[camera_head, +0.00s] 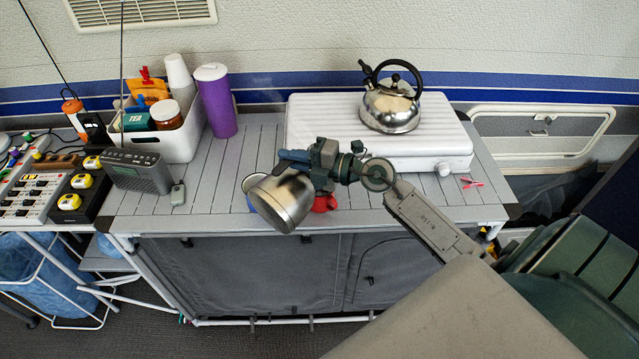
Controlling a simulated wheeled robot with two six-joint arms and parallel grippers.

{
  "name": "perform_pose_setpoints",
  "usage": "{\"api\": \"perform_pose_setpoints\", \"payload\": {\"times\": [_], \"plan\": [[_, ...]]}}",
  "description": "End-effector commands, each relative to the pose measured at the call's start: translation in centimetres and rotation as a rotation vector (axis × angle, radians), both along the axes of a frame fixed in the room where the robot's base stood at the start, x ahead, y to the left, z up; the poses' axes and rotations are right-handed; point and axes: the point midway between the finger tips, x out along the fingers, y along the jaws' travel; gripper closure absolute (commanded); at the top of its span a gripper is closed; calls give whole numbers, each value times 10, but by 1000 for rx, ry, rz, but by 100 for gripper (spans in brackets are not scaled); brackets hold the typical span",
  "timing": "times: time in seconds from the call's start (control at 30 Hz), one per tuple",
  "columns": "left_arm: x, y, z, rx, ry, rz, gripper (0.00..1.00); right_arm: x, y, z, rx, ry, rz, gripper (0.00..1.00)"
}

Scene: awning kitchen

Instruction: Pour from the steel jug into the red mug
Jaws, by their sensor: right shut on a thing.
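The steel jug (287,200) is tilted and hangs over the front edge of the slatted table. My right gripper (300,162) is shut on it, and the arm comes in from the lower right. The red mug (325,203) sits on the table just right of the jug, mostly hidden behind the jug and gripper. I cannot tell whether the jug touches the mug or whether anything flows. My left gripper is not in view.
A blue item (252,184) is partly hidden behind the jug. A kettle (391,107) stands on the white stove (320,132) behind. A white bin (183,143), purple tumbler (216,101) and grey radio (140,172) stand to the left.

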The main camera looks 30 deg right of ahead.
Motion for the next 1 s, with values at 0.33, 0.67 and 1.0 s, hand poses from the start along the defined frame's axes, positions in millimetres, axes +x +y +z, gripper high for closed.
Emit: {"api": "perform_pose_setpoints", "payload": {"times": [0.33, 0.67, 1.0], "plan": [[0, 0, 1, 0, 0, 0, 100, 0, 0, 3, 12, 1, 0, 100], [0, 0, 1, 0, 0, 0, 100, 1, -2, 4, 23, 4, 0, 100], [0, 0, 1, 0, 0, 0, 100, 1, -3, 4, 37, 8, 0, 100]]}}
